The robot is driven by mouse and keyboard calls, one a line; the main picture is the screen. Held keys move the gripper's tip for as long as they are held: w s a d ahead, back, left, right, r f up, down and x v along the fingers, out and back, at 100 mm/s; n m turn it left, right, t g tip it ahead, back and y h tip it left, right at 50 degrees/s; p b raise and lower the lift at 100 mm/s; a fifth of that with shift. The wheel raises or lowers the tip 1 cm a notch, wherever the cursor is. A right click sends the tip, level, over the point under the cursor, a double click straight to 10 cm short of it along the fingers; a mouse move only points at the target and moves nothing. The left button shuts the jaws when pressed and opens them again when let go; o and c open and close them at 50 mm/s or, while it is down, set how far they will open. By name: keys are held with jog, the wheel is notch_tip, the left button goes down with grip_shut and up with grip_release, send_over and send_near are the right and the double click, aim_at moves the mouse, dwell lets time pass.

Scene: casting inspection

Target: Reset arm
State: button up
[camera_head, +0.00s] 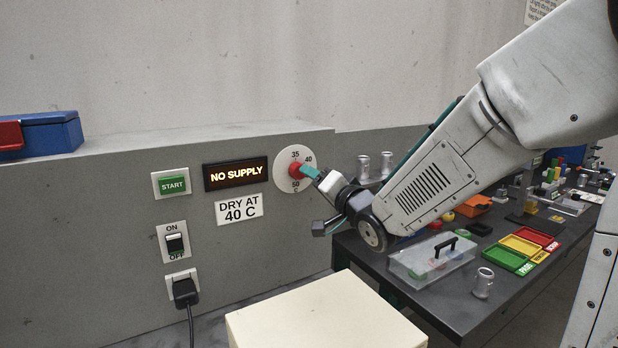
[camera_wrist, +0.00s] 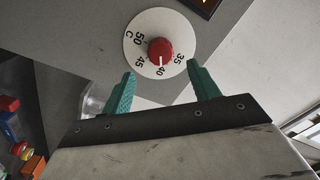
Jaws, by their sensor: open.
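A white round dial (camera_head: 281,156) with a red knob (camera_head: 295,171) is mounted on the grey panel. In the wrist view the dial (camera_wrist: 135,30) faces me, and the white mark on its red knob (camera_wrist: 160,50) points at about 40. My gripper (camera_head: 314,174) is right by the knob in the head view. In the wrist view its two green fingers (camera_wrist: 162,84) are spread, with nothing between them, just below the knob. In the head view the fingers partly hide the dial's lower right side. My arm reaches in from the right.
A lit display (camera_head: 235,174) reads NO SUPPLY, above a label (camera_head: 239,208) reading DRY AT 40 C. A START button (camera_head: 173,184), ON/OFF switch (camera_head: 174,243) and plug (camera_head: 185,291) are left. A cream box top (camera_head: 325,315) stands below; a crowded dark table (camera_head: 455,310) is right.

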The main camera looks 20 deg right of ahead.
jog(key=shift+s+d+f, duration=0.1)
jog(key=shift+s+d, duration=0.05)
jog(key=shift+s, duration=0.55)
